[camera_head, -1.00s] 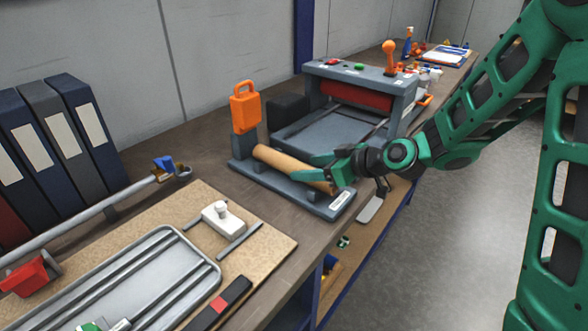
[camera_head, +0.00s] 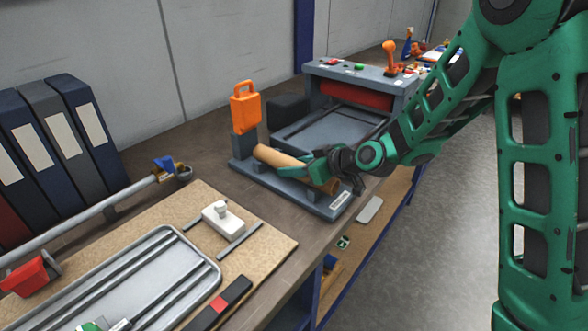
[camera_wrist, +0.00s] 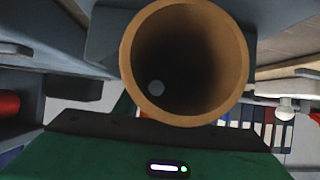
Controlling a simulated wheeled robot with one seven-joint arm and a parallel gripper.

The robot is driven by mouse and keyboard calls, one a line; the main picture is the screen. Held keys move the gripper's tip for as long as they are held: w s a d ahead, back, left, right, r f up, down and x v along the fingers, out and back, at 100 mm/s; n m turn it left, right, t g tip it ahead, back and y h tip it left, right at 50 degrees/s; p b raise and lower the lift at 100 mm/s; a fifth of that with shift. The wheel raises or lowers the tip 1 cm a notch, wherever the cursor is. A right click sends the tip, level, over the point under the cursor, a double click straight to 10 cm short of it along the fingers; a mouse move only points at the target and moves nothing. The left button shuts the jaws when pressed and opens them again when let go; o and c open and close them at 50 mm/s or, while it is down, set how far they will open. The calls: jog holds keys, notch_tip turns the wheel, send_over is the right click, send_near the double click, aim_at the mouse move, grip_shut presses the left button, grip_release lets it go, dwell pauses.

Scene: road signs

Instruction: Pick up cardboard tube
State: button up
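The cardboard tube (camera_head: 277,158) is brown and lies at a slant on a grey stand (camera_head: 327,207) on the bench. In the wrist view its round open end (camera_wrist: 243,65) fills the upper middle, very close, with a dark hollow inside. My gripper (camera_head: 300,167) is at the tube's right half, its green fingers over the tube and hiding part of it. The tube's right end shows just below the fingers. I cannot tell whether the fingers press on the tube. In the wrist view the green gripper body is below the tube end, and the fingertips are mostly hidden.
An orange padlock-shaped piece (camera_head: 244,106) stands at the stand's left end. A grey machine with a red roller (camera_head: 356,95) is close behind. A metal tray (camera_head: 150,262) and a white block (camera_head: 223,218) lie on the board at front left. Binders (camera_head: 50,135) stand far left.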

aim_at(293, 163)
jog(key=c, duration=0.4)
jog(key=shift+r, duration=0.1)
jog(key=shift+r, duration=0.45)
jog(key=r, duration=0.3)
jog(key=shift+s+r, duration=0.35)
jog(key=shift+s, duration=0.05)
jog(key=s+r, duration=0.2)
jog(key=s, duration=0.1)
jog(key=s+a+r, duration=0.1)
jog(key=s+r, duration=0.1)
jog(key=s, duration=0.2)
jog(key=s+a+r, duration=0.1)
jog(key=s+r, duration=0.1)
jog(key=s, duration=0.1)
jog(key=shift+s+r, duration=0.1)
jog(key=shift+s, duration=0.2)
